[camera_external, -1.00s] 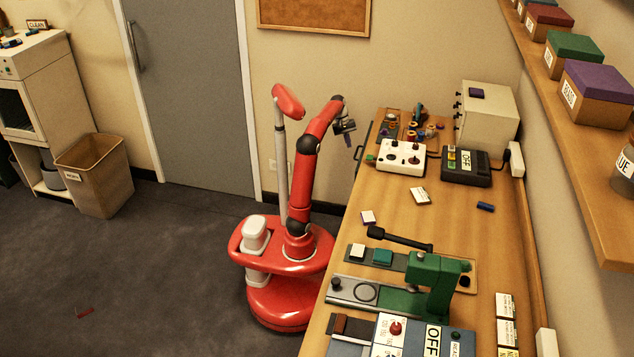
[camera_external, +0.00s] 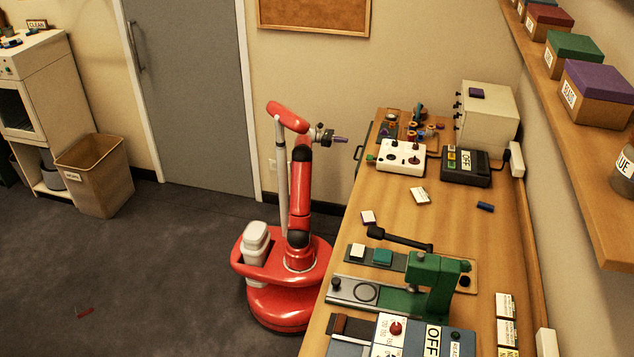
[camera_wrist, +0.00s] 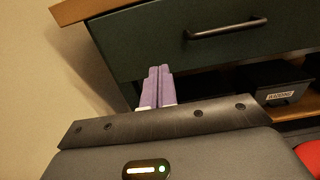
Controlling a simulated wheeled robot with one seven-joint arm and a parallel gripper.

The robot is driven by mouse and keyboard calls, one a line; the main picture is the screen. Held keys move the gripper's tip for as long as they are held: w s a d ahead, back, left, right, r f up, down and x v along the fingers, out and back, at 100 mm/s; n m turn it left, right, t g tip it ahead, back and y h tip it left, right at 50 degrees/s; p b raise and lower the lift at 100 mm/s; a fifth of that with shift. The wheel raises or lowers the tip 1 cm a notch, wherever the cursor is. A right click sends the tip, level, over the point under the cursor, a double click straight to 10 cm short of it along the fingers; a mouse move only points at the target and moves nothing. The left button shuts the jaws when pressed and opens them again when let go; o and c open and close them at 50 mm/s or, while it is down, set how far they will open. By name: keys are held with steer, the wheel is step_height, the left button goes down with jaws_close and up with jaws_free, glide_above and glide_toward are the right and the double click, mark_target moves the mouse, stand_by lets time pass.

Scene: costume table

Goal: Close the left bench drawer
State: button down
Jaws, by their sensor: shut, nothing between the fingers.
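The left bench drawer has a dark green front with a black bar handle and fills the upper part of the wrist view (camera_wrist: 150,45). In the external view a narrow dark part of the drawer (camera_external: 361,146) shows past the bench's left edge, near its far end. How far it stands out is hard to tell. My gripper (camera_external: 345,139) is shut and empty, pointing right toward the bench at about drawer height. In the wrist view its purple fingers (camera_wrist: 160,70) are together in front of the drawer's lower left part, left of the handle. I cannot tell whether they touch it.
The wooden bench top (camera_external: 445,215) carries a white control box (camera_external: 402,158), a black box marked OFF (camera_external: 465,168) and a green press (camera_external: 435,283). Below the drawer is an open shelf with a labelled black bin (camera_wrist: 275,85).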

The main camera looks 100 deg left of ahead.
steer(key=w, duration=0.9)
steer(key=shift+w+b, duration=0.35)
steer(key=shift+b, duration=0.1)
steer(key=w+p, duration=0.3)
steer(key=w, duration=0.2)
steer(key=shift+r+p, duration=0.15)
steer(key=shift+p, duration=0.2)
steer(key=shift+w, duration=0.2)
steer(key=s+p, duration=0.1)
steer(key=s, duration=1.3)
steer(key=shift+s, duration=0.4)
steer(key=shift+a, duration=0.1)
